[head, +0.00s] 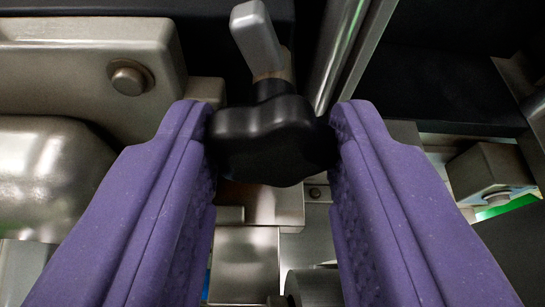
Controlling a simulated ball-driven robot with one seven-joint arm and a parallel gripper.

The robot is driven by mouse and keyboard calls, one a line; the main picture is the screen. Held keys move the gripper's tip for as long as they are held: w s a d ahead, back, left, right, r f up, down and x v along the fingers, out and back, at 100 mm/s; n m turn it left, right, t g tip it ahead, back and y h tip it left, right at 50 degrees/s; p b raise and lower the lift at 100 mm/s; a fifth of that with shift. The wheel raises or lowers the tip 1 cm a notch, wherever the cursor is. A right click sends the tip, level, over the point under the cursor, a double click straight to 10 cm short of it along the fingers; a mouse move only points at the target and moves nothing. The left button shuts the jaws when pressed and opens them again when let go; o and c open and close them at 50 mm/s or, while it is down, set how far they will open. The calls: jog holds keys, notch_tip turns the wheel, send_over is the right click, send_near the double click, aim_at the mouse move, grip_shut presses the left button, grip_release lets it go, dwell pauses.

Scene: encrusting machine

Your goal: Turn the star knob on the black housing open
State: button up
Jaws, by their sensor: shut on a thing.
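The black star knob (270,140) is in the middle of the head view, with rounded lobes. My gripper (272,145) has two purple fingers, one on each side of the knob. The fingertips are closed against its left and right sides. A dark collar joins the knob to what lies behind it. A grey lever (258,38) rises above and behind the knob, tilted to the left. The dark area around the knob may be the black housing, but its outline cannot be told. The knob's far side is hidden.
A beige metal block with a round bolt (129,78) is at the upper left, above a rounded shiny metal part (50,175). A bright metal bar (350,50) stands right of the lever. A metal block (490,175) sits at the right. Metal parts lie below the knob.

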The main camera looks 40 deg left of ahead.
jog(key=shift+m+g+p, duration=0.3)
jog(key=shift+p, duration=0.3)
jog(key=o, duration=1)
jog(key=shift+o, duration=0.2)
jog(key=shift+d, duration=0.1)
jog(key=v, duration=0.7)
jog(key=shift+s+d, duration=0.2)
jog(key=shift+d, duration=0.1)
